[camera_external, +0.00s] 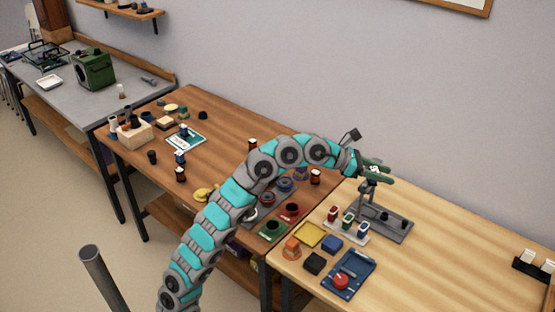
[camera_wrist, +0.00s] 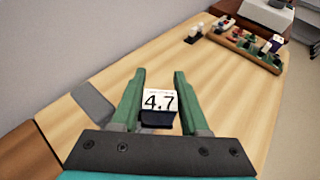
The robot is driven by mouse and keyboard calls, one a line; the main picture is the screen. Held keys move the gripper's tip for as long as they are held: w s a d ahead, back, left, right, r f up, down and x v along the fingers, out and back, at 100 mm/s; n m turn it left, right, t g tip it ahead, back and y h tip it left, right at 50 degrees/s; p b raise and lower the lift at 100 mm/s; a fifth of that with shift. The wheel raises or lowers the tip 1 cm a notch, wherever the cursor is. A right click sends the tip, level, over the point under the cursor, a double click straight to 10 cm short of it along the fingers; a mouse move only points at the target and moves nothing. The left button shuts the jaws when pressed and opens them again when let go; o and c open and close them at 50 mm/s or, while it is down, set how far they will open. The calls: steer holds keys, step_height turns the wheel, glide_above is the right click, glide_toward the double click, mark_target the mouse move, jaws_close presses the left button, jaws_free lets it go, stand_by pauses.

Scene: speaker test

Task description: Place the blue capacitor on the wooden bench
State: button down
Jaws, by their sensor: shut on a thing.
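The blue capacitor (camera_wrist: 159,117) shows in the wrist view as a small dark blue block with a white face marked "4.7". It sits between the green fingers of my gripper (camera_wrist: 160,78), which is shut on it. In the external view my gripper (camera_external: 377,170) is raised over the back left part of the light wooden bench (camera_external: 455,247), above a grey stand. The capacitor is too small there to make out clearly. A darker brown wooden bench (camera_external: 228,120) stands to the left of the light one.
The grey stand (camera_external: 398,229) is below my gripper. A rack of small coloured parts (camera_external: 345,226), a yellow tile (camera_external: 309,234) and a blue panel with a red knob (camera_external: 348,273) lie at the light bench's left end. The bench's middle is clear. A dark holder (camera_external: 534,268) stands at the right.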

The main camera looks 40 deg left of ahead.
steer(key=s+d+f+m+g+h, duration=0.1)
steer(key=s+d+f+m+g, duration=0.15)
steer(key=d, duration=0.25)
steer(key=s+d+f+m+g+h, duration=0.1)
steer(key=s+d+g, duration=0.15)
steer(key=d, duration=0.25)
steer(key=m+g, duration=0.3)
steer(key=m, duration=0.1)
glide_above(399, 287)
step_height(399, 287, down, 6)
steer(key=shift+h, duration=0.3)
step_height(399, 287, down, 5)
steer(key=shift+s+d+f+b, duration=0.1)
steer(key=shift+b, duration=0.9)
steer(key=shift+f+b, duration=0.65)
steer(key=shift+f, duration=1.75)
steer(key=shift+c, duration=2.1)
jaws_free()
steer(key=shift+f, duration=0.15)
steer(key=p+v, duration=0.1)
steer(key=v, duration=1.1)
steer(key=shift+w+p, duration=0.2)
steer(key=shift+p, duration=0.2)
